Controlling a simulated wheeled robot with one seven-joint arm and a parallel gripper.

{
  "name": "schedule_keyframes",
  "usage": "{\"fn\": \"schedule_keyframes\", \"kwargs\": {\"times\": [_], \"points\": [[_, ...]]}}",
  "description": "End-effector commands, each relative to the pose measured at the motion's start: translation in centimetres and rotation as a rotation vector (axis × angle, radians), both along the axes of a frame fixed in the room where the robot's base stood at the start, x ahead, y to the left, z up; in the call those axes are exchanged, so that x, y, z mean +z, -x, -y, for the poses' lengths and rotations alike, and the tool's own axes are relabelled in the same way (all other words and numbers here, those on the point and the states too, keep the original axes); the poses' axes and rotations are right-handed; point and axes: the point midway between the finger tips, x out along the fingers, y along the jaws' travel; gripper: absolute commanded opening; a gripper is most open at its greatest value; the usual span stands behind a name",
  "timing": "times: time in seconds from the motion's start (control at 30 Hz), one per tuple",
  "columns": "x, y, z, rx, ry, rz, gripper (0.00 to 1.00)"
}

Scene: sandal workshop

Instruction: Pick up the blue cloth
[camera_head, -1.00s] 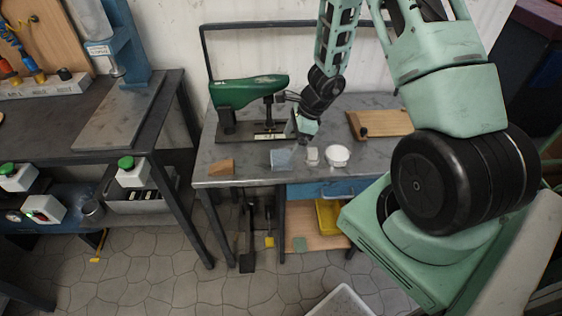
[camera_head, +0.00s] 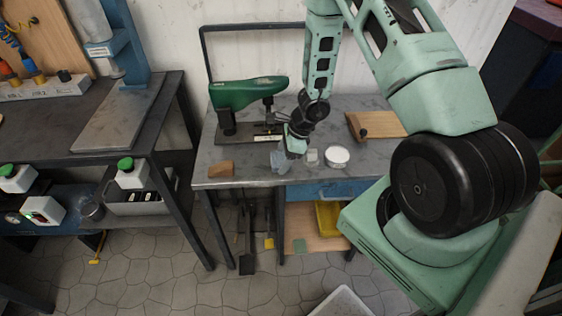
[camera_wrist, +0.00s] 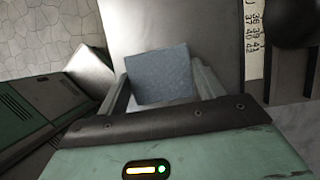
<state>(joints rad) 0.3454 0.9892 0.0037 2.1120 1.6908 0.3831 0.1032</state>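The blue cloth (camera_head: 278,161) lies on the grey workbench (camera_head: 236,176) near its front edge, partly hidden by my gripper (camera_head: 290,151). In the wrist view the cloth (camera_wrist: 160,75) shows as a flat blue-grey square between the two fingers of my gripper (camera_wrist: 163,84). The fingers are apart, one on each side of the cloth. I cannot tell whether they touch its edges. The cloth's near edge is close to the gripper body.
A brown wooden block (camera_head: 221,168) lies to the left. A wooden board (camera_head: 376,125) lies at right.

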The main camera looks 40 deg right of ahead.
Motion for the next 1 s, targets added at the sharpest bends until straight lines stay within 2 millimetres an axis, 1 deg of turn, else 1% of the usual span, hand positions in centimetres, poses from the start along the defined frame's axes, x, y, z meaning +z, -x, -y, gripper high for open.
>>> {"fn": "schedule_keyframes", "kwargs": {"times": [0.37, 0.53, 0.67, 0.9, 1.0], "points": [[0.1, 0.0, 0.0, 0.000, 0.000, 0.001, 0.45], [1.2, 0.0, 0.0, 0.000, 0.000, 0.001, 0.45], [3.4, -0.1, 0.1, 0.000, 0.002, 0.004, 0.45], [9.9, -0.1, 0.0, 0.003, 0.002, 0.005, 0.45], [12.4, -0.1, 0.0, 0.003, 0.002, 0.005, 0.45]]}}
